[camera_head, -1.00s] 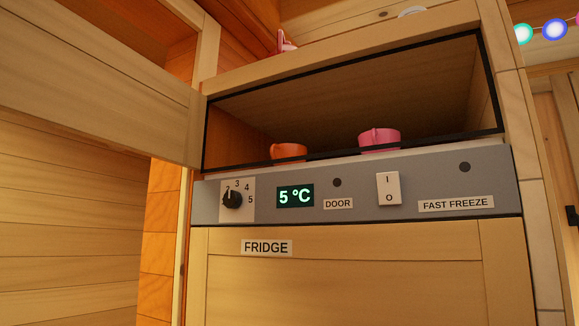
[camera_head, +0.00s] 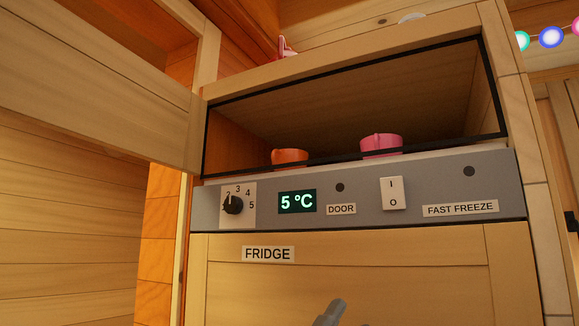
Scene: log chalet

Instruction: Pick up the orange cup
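The orange cup (camera_head: 290,157) stands in the left part of the open compartment above the fridge's control panel. Its lower part is hidden by the compartment's front edge. A grey part of my own arm or gripper shows at the bottom edge, in front of the fridge door and well below the cup. Neither gripper is clearly in view.
A pink cup (camera_head: 381,145) stands to the right of the orange cup in the same compartment (camera_head: 440,100). A wooden door (camera_head: 100,90) hangs open at the left. The control panel (camera_head: 360,190) and the closed fridge door (camera_head: 390,260) are below.

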